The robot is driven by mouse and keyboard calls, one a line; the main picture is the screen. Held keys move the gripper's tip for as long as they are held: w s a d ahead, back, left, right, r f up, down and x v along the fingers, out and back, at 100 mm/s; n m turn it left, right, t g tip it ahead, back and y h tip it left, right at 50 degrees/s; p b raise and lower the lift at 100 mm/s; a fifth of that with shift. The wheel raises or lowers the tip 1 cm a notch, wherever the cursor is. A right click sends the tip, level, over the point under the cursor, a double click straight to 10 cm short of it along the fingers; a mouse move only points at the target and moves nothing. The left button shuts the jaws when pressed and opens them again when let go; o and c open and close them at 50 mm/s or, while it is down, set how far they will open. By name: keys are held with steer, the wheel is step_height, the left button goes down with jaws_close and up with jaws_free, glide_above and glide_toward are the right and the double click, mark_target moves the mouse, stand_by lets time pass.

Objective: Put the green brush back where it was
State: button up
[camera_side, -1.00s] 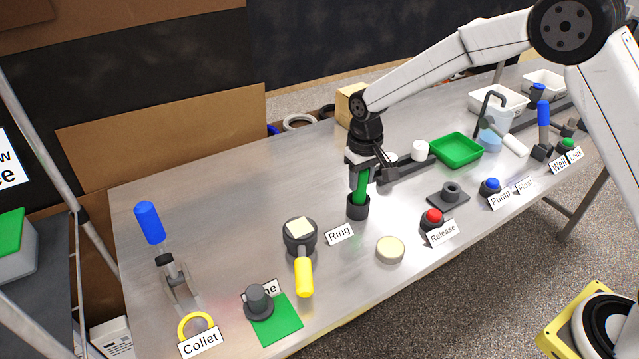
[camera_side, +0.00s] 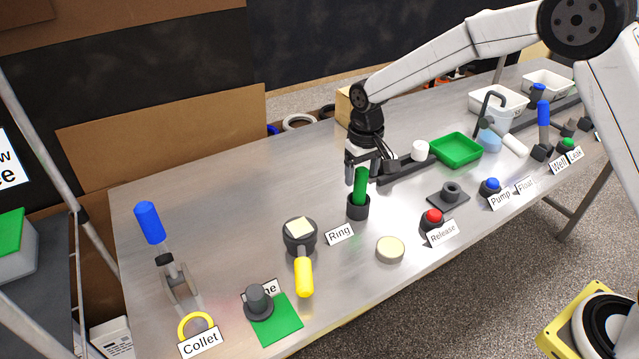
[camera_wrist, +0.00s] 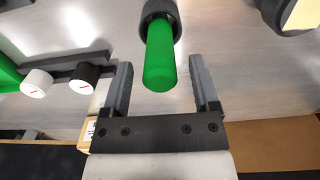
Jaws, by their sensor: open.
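The green brush (camera_side: 361,186) stands upright in a dark round holder (camera_side: 358,209) near the middle of the table. Only its green handle shows; its lower end is hidden in the holder. My gripper (camera_side: 362,172) is open just above and behind the handle. In the wrist view the brush (camera_wrist: 159,62) and the rim of its holder (camera_wrist: 158,10) show beyond my open gripper (camera_wrist: 158,75), whose two fingers lie on either side of the handle's end with gaps, not touching it.
A yellow-handled tool (camera_side: 303,275) lies to the left by the Ring label (camera_side: 340,234). A red button (camera_side: 433,218) and a pale round disc (camera_side: 390,249) are to the right and front. A green tray (camera_side: 455,149) and white cylinder (camera_side: 420,150) stand behind right. The table's back left is clear.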

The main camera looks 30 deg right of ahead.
step_height(320, 180, up, 10)
steer(key=shift+r, duration=0.1)
stand_by(0.4)
stand_by(0.5)
steer(key=s+d+f+t, duration=0.1)
steer(key=s+d+f, duration=0.1)
steer(key=s, duration=0.5)
steer(key=s+d+f, duration=0.3)
steer(key=s, duration=0.4)
steer(key=s+d+f+t, duration=0.1)
steer(key=s+d+f, duration=0.1)
steer(key=s, duration=0.6)
steer(key=shift+d+f+t, duration=0.25)
steer(key=shift+d+t, duration=0.05)
steer(key=shift+d, duration=0.2)
